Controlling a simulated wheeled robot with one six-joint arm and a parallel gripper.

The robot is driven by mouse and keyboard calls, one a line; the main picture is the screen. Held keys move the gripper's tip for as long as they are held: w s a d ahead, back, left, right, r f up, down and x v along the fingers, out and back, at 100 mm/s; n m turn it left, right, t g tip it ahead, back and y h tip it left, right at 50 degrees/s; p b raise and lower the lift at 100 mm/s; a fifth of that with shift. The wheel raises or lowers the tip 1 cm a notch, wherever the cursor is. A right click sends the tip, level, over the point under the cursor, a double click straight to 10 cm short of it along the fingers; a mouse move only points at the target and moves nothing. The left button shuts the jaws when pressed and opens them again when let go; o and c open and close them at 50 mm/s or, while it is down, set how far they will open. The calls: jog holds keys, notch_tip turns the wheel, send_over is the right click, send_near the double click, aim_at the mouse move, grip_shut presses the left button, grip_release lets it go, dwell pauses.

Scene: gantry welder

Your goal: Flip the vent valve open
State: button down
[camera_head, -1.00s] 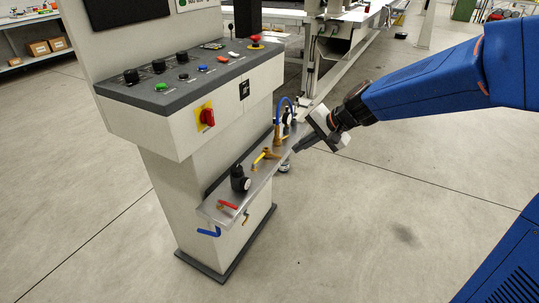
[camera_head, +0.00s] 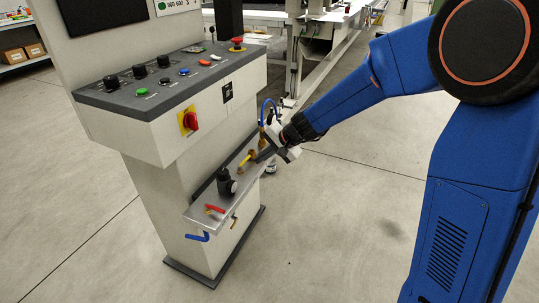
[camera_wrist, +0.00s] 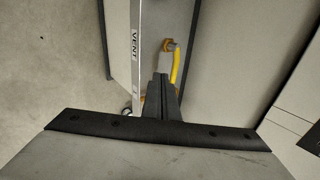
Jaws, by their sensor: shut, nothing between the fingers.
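The vent valve has a yellow lever (camera_head: 247,160) and sits on the narrow metal shelf (camera_head: 207,212) at the side of the control cabinet. In the wrist view, the yellow lever (camera_wrist: 176,63) runs down from an orange-brass fitting (camera_wrist: 169,44), just beyond and right of my fingertips. The word VENT is printed on the shelf edge (camera_wrist: 134,45) to its left. My gripper (camera_head: 259,156) is shut and empty, close beside the yellow lever on its right in the head view. In the wrist view, the closed fingers (camera_wrist: 161,84) hide part of the valve. I cannot tell whether they touch it.
The control panel (camera_head: 150,92) overhangs the shelf. The floor to the right is clear.

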aim_at(249, 158)
jog(key=shift+w+a+f, duration=0.15)
jog(key=shift+w+a, duration=0.15)
jog(key=shift+a, duration=0.25)
jog(key=shift+w+a+f, duration=0.1)
jog(key=shift+w+a, duration=0.2)
jog(key=shift+a, duration=0.2)
jog(key=shift+w+a, duration=0.45)
